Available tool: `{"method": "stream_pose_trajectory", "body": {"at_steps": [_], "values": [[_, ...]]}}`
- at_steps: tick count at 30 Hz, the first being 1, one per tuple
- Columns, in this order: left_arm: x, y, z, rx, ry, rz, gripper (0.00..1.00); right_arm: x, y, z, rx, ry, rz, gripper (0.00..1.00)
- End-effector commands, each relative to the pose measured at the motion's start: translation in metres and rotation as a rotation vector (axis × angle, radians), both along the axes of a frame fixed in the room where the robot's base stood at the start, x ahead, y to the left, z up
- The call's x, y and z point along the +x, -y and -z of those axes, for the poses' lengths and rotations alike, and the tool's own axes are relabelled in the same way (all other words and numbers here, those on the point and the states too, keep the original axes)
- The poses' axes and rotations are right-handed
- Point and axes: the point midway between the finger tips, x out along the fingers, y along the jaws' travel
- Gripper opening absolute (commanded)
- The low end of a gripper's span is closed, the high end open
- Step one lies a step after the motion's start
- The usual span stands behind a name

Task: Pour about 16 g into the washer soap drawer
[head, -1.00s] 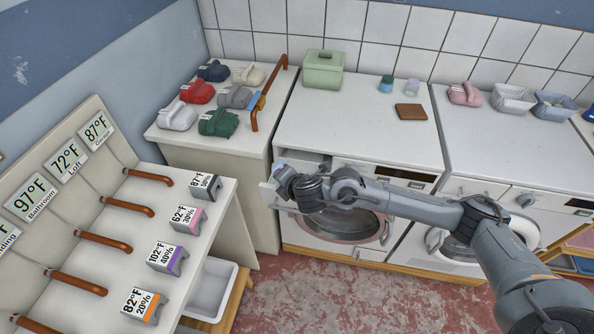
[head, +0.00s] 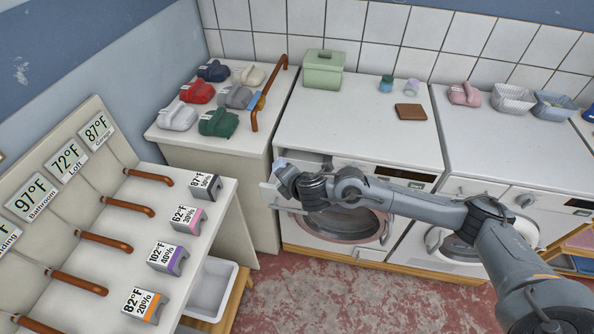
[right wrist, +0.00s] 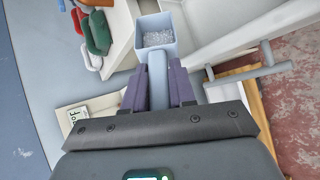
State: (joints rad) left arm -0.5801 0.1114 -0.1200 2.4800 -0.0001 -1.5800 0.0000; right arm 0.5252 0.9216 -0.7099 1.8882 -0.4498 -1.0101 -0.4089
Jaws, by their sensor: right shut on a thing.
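My right gripper (right wrist: 158,92) is shut on the handle of a light blue square scoop (right wrist: 157,24). White granules (right wrist: 158,39) lie in the scoop's cup. In the head view the scoop shows only as a small pale blue patch (head: 280,163) beyond my right gripper (head: 287,178). It is at the left front of the left washer (head: 360,130). The washer's soap drawer (head: 270,196) appears pulled out there, partly hidden by my gripper. I cannot tell whether the scoop is directly above it. My left gripper is not in view.
A green lidded box (head: 323,70), two small cups and a brown pad (head: 411,111) stand on the washer top. A white bin (head: 213,288) sits below the display bench. A second washer (head: 510,160) is at right.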

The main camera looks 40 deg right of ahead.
Motion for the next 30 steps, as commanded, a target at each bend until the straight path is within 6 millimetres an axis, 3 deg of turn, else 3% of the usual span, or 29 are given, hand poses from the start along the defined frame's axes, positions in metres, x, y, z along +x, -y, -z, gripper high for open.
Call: {"method": "stream_pose_trajectory", "body": {"at_steps": [30], "values": [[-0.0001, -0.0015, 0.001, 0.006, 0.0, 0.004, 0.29, -0.0009, 0.0035, -0.0006, 0.058, 0.018, 0.0, 0.0]]}}
